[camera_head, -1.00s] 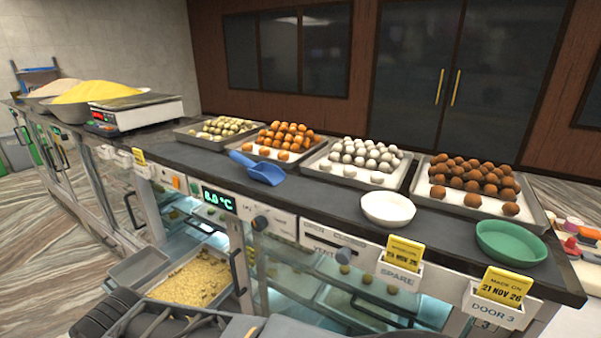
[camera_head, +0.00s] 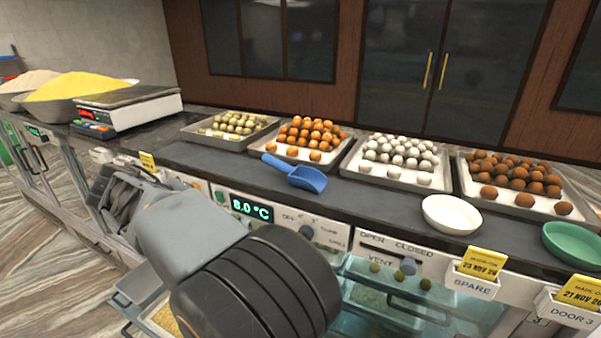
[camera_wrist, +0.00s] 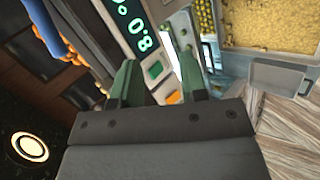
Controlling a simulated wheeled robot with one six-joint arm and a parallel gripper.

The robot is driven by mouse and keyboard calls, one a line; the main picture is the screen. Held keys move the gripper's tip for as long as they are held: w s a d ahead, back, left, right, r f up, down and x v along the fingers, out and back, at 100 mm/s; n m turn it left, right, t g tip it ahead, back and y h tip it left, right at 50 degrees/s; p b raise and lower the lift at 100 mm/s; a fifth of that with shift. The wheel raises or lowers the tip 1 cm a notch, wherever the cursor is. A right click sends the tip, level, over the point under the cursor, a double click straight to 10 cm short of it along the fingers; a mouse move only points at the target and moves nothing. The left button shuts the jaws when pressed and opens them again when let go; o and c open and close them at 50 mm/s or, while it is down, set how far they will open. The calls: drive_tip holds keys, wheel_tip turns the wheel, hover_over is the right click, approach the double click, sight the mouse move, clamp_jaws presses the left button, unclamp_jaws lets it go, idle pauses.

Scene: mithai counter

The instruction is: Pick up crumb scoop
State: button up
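The crumb scoop, a blue scoop (camera_head: 300,175), lies on the dark counter top in front of the trays of orange and white sweets. Part of it shows as a blue shape in the wrist view (camera_wrist: 47,30), at the upper left. My gripper (camera_wrist: 158,60) has its two green fingers spread apart with nothing between them. It is in front of the counter's control panel, apart from the scoop. In the head view my arm reaches up from the bottom toward the left, and its fingers cannot be made out there.
Sweet trays (camera_head: 229,146) line the back of the counter. A weighing scale (camera_head: 128,108) stands left, a white bowl (camera_head: 452,214) and green bowl (camera_head: 574,243) right. The counter front has a temperature display (camera_head: 251,208). A crumb-filled bin (camera_wrist: 268,24) sits low in front.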

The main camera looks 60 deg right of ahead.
sight(266, 161)
drive_tip(key=d+r+m+g+h+p, duration=0.1)
drive_tip(key=d+r+m+g+h, duration=0.3)
drive_tip(key=d+r, duration=0.5)
drive_tip(key=shift+g+y, duration=0.3)
drive_tip(key=shift+g, duration=0.3)
drive_tip(key=x, duration=0.4)
drive_tip(key=p+x, duration=0.1)
drive_tip(key=x, duration=0.1)
drive_tip(key=shift+s+d+r, duration=0.15)
drive_tip(key=shift+s+d, duration=0.05)
drive_tip(key=shift+d, duration=0.1)
drive_tip(key=shift+f+p+x, duration=0.15)
drive_tip(key=shift+p+x, duration=0.4)
drive_tip(key=shift+x, duration=1.05)
drive_tip(key=shift+f+p+x, duration=0.1)
drive_tip(key=shift+p+x, duration=0.4)
drive_tip(key=shift+x, duration=1.1)
drive_tip(key=shift+a, duration=0.1)
drive_tip(key=shift+c, duration=0.2)
drive_tip(key=c, duration=0.6)
